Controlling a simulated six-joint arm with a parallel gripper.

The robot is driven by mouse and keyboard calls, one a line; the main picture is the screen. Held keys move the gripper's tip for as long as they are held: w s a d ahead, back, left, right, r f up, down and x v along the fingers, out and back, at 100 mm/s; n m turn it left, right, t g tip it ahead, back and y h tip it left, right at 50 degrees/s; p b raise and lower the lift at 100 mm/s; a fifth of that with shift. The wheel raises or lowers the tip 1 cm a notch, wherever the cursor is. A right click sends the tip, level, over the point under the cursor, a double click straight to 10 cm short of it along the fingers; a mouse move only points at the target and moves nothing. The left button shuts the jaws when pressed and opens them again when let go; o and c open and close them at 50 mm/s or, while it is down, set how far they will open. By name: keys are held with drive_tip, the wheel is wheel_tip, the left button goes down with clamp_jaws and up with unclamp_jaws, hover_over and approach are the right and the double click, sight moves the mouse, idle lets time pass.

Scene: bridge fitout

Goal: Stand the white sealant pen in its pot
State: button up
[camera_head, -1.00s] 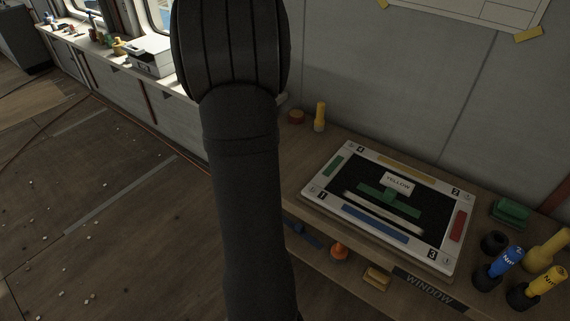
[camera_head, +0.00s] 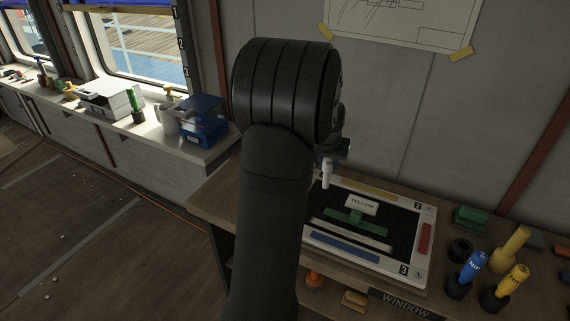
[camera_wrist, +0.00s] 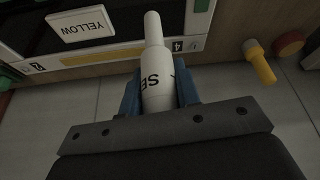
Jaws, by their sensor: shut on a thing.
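The white sealant pen (camera_head: 326,175) hangs below my gripper (camera_head: 331,157), over the back part of the framed board. In the wrist view the pen (camera_wrist: 156,85) lies between the two blue fingers of my gripper (camera_wrist: 159,92), which are shut on it. Its narrow tip points away from the gripper and part of its lettering shows. An empty black pot (camera_head: 460,249) stands on the bench at the right, apart from the pen. My arm hides part of the bench's left side.
A blue pen (camera_head: 472,267) and a yellow pen (camera_head: 511,281) stand in black pots near the empty one. A yellow bottle-shaped thing (camera_head: 514,243) and a green block (camera_head: 470,216) are close behind. The framed board (camera_head: 424,262) carries a YELLOW card (camera_head: 362,204).

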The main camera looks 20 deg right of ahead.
drive_tip(key=s+d+r+m, duration=0.2)
drive_tip(key=s+d, duration=1.2)
drive_tip(key=s, duration=0.2)
drive_tip(key=s+d+r+m+g+h, duration=0.1)
drive_tip(key=s+d+r+m, duration=0.1)
drive_tip(key=s+d, duration=1.3)
drive_tip(key=shift+s+d+r+m, duration=0.2)
drive_tip(key=shift+s+r+m, duration=0.25)
drive_tip(key=shift+s, duration=0.2)
wheel_tip(320, 180, down, 6)
drive_tip(key=shift+f, duration=0.25)
drive_tip(key=shift+f, duration=2.45)
drive_tip(key=shift+f, duration=0.15)
